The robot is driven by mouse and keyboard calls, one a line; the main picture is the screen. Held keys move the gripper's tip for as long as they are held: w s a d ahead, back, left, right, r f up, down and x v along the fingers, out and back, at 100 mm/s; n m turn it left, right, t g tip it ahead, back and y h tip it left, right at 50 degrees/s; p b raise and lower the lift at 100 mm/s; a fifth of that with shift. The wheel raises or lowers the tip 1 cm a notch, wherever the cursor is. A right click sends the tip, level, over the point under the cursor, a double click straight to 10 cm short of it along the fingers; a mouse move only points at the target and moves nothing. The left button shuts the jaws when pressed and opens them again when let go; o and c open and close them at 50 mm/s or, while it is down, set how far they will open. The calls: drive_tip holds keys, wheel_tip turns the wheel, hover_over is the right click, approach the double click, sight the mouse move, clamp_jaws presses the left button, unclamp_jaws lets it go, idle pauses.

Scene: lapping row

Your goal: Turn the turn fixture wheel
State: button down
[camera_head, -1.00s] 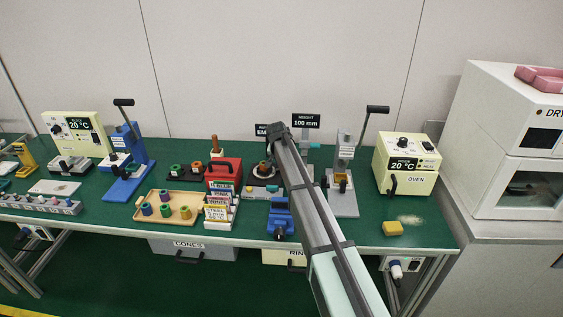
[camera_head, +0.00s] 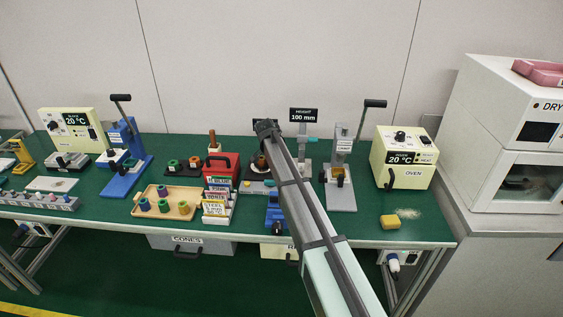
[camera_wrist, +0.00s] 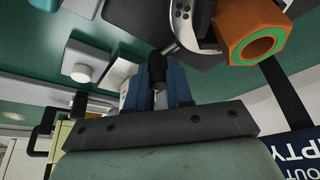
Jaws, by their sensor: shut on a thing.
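The turn fixture (camera_head: 256,188) stands on the green bench, partly behind my arm, with a brown part (camera_head: 260,163) in it. In the wrist view that part is an orange hexagonal piece (camera_wrist: 236,30) with a green ring around its bore. Beside it is a pale, curved metal piece (camera_wrist: 204,28) of the fixture. My gripper (camera_wrist: 158,76) has its blue fingers shut on a small black handle (camera_wrist: 158,66), which looks like the wheel's grip. In the head view my gripper (camera_head: 267,129) is over the fixture, its fingers hidden. The full wheel cannot be made out.
A red box (camera_head: 222,166) and a label rack (camera_head: 218,207) stand left of the fixture. A height gauge, a grey lever press (camera_head: 340,180) and an oven (camera_head: 404,160) stand to the right. A blue vise (camera_head: 275,211) is in front. A dark sign is close behind my gripper.

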drive_tip(key=shift+s+a+f+m+g+h, duration=0.1)
drive_tip(key=shift+s+a+m+g+h, duration=0.2)
drive_tip(key=shift+s+m, duration=0.5)
drive_tip(key=shift+s+a+m+g+h, duration=0.25)
drive_tip(key=shift+s+m, duration=0.25)
drive_tip(key=shift+m, duration=0.6)
drive_tip(key=shift+s+a+m+g+h, duration=0.15)
drive_tip(key=shift+s+a+m+g, duration=0.3)
drive_tip(key=shift+m, duration=0.5)
drive_tip(key=shift+s+a+m+g+h, duration=0.1)
drive_tip(key=shift+s+a+m+g, duration=0.15)
drive_tip(key=shift+s+m, duration=0.5)
drive_tip(key=shift+w+a+m, duration=0.1)
drive_tip(key=shift+w+m, duration=0.05)
drive_tip(key=shift+m, duration=0.25)
drive_tip(key=c, duration=1)
unclamp_jaws()
drive_tip(key=v, duration=1.4)
drive_tip(key=shift+w, duration=0.1)
